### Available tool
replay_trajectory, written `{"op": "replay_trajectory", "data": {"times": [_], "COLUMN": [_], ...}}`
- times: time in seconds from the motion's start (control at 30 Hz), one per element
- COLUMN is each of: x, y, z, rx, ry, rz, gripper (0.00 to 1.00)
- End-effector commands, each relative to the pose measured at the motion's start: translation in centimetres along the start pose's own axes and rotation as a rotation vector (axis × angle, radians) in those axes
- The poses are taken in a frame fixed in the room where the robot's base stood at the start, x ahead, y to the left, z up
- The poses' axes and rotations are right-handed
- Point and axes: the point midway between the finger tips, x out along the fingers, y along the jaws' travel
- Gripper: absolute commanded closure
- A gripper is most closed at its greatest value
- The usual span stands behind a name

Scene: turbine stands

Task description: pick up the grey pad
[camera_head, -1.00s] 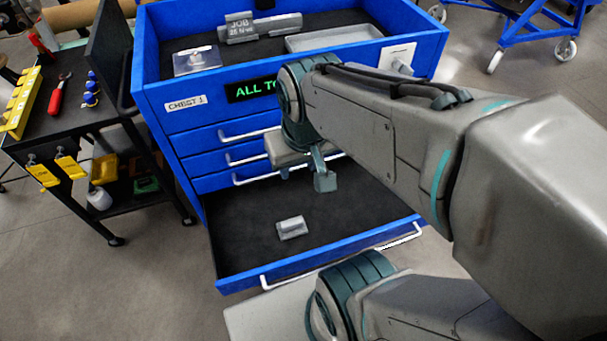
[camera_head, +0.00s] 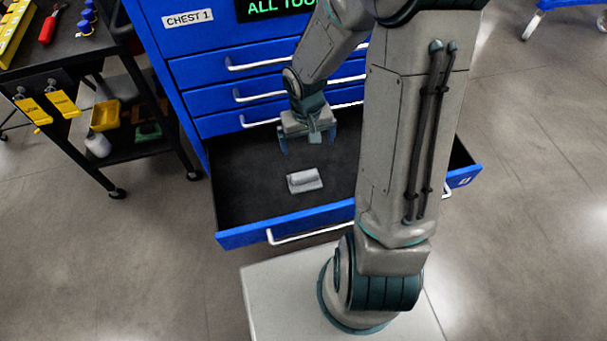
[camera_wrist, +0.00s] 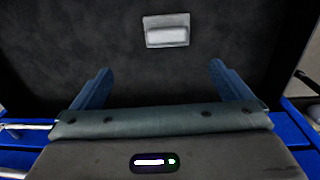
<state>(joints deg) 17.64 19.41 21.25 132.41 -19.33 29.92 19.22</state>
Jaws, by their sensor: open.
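The grey pad (camera_head: 304,180) is a small block with a raised ridge. It lies on the dark floor of the open bottom drawer (camera_head: 240,200) of the blue chest. In the wrist view the grey pad (camera_wrist: 167,30) lies beyond the fingertips, near the top and slightly right of the middle. My gripper (camera_head: 309,148) is above the drawer, on the chest side of the pad, with its fingers pointing down. The wrist view shows the two fingers of my gripper (camera_wrist: 160,76) wide apart with nothing between them. The pad is apart from the fingers.
The drawer's blue front wall (camera_head: 290,220) and white handle (camera_head: 310,232) stand on the near side. The shut drawers (camera_head: 245,75) above rise behind my gripper. A black cart (camera_head: 100,120) with tools and bins is on the left. Around the pad the drawer floor looks bare.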

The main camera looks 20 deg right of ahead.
Motion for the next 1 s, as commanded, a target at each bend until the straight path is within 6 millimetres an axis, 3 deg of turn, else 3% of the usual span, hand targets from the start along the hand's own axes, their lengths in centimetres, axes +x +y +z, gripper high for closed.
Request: {"op": "replay_trajectory", "data": {"times": [0.03, 0.33, 0.6, 0.87, 1.0], "x": [2.0, 6.0, 11.2, 13.2, 15.3], "y": [-0.3, -1.1, -1.2, -1.3, -1.2], "z": [-0.2, -0.6, -0.5, -0.6, -0.7], "rx": [0.000, -0.001, 0.000, 0.000, 0.000], "ry": [-0.010, -0.020, -0.020, -0.018, -0.021], "rz": [-0.014, -0.046, -0.046, -0.045, -0.045], "gripper": [0.02, 0.02, 0.02, 0.02, 0.02]}}
